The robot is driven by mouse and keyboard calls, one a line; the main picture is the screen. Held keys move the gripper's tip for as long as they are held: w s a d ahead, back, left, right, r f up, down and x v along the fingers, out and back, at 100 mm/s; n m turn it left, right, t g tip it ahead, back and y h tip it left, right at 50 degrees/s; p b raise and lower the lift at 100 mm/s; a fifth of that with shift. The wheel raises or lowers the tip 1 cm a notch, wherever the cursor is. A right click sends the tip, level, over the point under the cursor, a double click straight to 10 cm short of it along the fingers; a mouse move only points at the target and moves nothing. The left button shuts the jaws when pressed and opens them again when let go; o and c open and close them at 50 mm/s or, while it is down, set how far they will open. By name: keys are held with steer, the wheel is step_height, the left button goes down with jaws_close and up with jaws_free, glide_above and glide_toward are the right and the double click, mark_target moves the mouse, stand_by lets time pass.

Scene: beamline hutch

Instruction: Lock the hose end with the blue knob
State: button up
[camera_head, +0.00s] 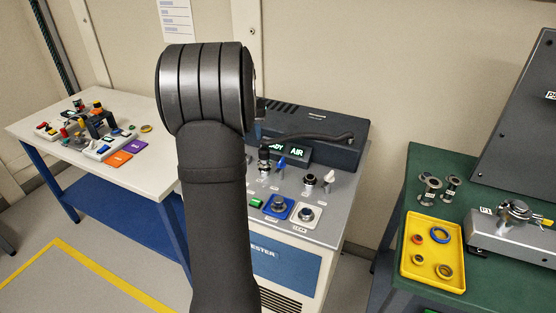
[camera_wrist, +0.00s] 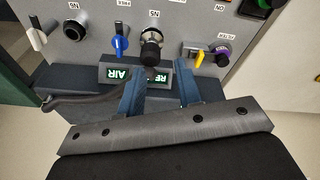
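The blue knob (camera_wrist: 121,42) is a small lever on the grey panel, with its handle pointing away from the displays in the wrist view. It also shows in the head view (camera_head: 282,163). Right beside it, a dark cylindrical hose end (camera_wrist: 150,48) stands upright at the middle port; the head view shows it too (camera_head: 264,158). How deeply it is seated cannot be told. The dark hose (camera_wrist: 85,99) runs left and passes behind one finger.
The lit AIR display (camera_wrist: 117,73) is close. A yellow tray (camera_head: 432,277) sits on the green table.

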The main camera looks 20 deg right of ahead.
mark_target(281, 160)
steer(key=s+d+r+m+t+h, duration=0.1)
steer(key=s+d+r+m+h, duration=0.1)
steer(key=s+d+r+m, duration=0.4)
steer(key=shift+n, duration=0.8)
steer(key=x, duration=0.6)
steer(key=a+x, duration=0.1)
steer(key=x, duration=0.4)
steer(key=a+x, duration=0.1)
steer(key=x, duration=0.5)
steer(key=shift+w+f, duration=0.1)
steer(key=shift+f, duration=0.6)
jaws_close()
